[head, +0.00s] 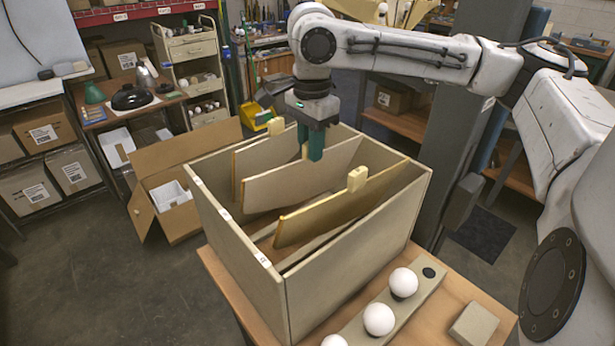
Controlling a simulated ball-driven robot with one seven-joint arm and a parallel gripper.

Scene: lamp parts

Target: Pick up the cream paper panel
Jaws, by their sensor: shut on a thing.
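The cream paper panel (290,186) is the middle one of three upright panels inside an open wooden box. My gripper (314,152), with green fingers, points down over the box and is shut on the tab at this panel's top edge. The fingers hide most of the tab. The panel stands roughly upright between the other two, inside the box walls. Whether its lower edge is clear of the box floor cannot be told.
The front panel (335,212) leans in the box and has a cream tab (357,178). The back panel (250,162) also has a tab (277,127). The box (240,245) stands on a wooden table (225,275). White globes (379,319) sit in a holder in front.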

